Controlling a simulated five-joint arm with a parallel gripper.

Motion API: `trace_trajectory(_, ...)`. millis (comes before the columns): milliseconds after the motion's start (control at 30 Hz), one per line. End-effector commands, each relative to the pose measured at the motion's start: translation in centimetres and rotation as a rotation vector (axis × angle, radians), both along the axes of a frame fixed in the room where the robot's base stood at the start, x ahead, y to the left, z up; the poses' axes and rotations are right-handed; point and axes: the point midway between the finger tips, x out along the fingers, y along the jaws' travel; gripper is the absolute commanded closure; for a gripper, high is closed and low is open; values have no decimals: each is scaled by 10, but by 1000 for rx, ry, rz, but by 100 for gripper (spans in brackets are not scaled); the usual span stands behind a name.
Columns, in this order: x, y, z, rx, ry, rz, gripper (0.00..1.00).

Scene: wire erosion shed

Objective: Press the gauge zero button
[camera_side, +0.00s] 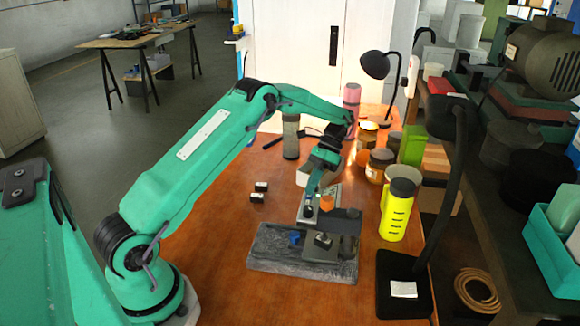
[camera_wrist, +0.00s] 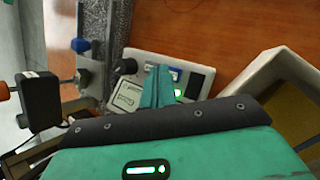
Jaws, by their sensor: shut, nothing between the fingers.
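The gauge unit (camera_wrist: 128,97) is a pale panel with a black knob, a printed label, a dark window and small blue and green-lit parts. It lies beside the granite base (camera_wrist: 118,22), which also shows in the side view (camera_side: 275,262). My gripper (camera_wrist: 157,86) is shut and empty; its teal fingers overlap the middle of the panel in the wrist view. In the side view my gripper (camera_side: 311,192) points down behind the stand's arm. A blue part (camera_wrist: 176,75) shows beside the fingertips. I cannot tell which button is the zero button or whether the fingers touch it.
A stand with an orange knob (camera_side: 327,203) and a blue knob (camera_side: 295,238) rises from the granite base. A pale open box (camera_wrist: 250,72) is right of the gauge. Jars and a yellow bottle (camera_side: 398,210) stand right.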

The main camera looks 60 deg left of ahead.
Motion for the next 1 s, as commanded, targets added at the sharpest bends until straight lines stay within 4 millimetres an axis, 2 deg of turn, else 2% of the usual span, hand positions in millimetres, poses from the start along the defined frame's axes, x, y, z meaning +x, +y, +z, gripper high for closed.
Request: trace_trajectory(1000,0,0,-7,0,0,0,100)
